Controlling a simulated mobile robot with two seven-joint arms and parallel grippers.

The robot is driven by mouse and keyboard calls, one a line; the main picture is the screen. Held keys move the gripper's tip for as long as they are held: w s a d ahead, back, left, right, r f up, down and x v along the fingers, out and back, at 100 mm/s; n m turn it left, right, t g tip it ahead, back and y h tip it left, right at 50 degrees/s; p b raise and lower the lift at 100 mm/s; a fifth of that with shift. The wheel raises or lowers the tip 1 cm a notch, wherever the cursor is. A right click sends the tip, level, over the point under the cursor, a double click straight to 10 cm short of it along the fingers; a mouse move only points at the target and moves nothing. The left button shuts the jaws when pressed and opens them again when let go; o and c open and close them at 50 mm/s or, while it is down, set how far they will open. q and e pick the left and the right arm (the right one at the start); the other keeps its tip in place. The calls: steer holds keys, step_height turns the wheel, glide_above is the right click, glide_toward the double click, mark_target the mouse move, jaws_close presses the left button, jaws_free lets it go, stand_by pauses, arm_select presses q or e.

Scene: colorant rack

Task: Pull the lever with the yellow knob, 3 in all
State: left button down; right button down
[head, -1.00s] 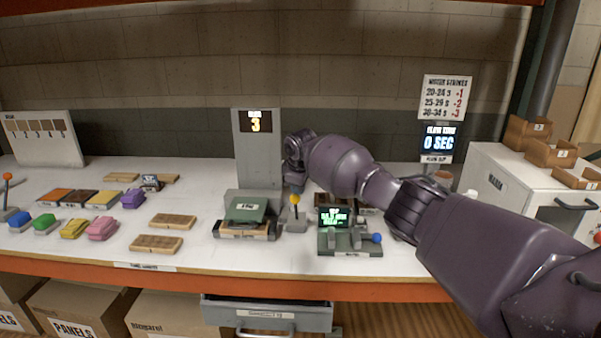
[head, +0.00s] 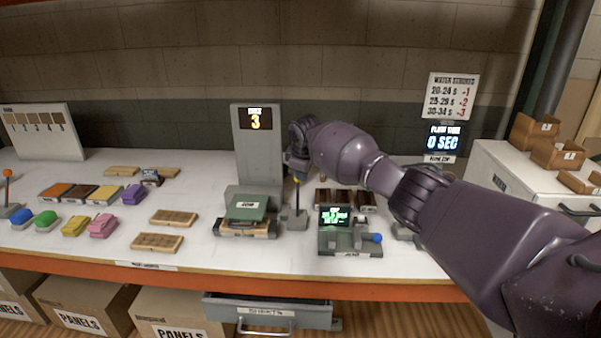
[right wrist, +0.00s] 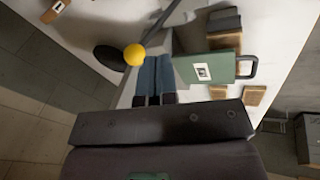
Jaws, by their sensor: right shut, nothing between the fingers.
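The yellow knob (head: 297,180) tops a dark lever standing close to upright on a small grey base (head: 293,219), right of the press-like unit with a green top (head: 246,208). My right gripper (head: 298,172) is at the knob from above and behind, and partly hides it. In the right wrist view the gripper's blue fingers (right wrist: 155,60) are shut together and empty, with the yellow knob (right wrist: 134,54) just beside their tips. Whether they touch cannot be told. A tall grey panel (head: 257,150) behind shows the number 3. My left gripper is not in view.
A green-screen console (head: 335,217) with a blue-knobbed lever (head: 377,238) stands just right. Dark blocks (head: 345,198) lie behind it. Wooden trays (head: 158,242) and coloured blocks (head: 103,226) lie left. A white cabinet (head: 500,178) stands right.

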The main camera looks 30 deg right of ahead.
steer(key=v, duration=0.9)
steer(key=shift+s+a+r+b, duration=0.25)
steer(key=shift+s+b, duration=0.15)
steer(key=shift+s, duration=0.15)
stand_by(1.5)
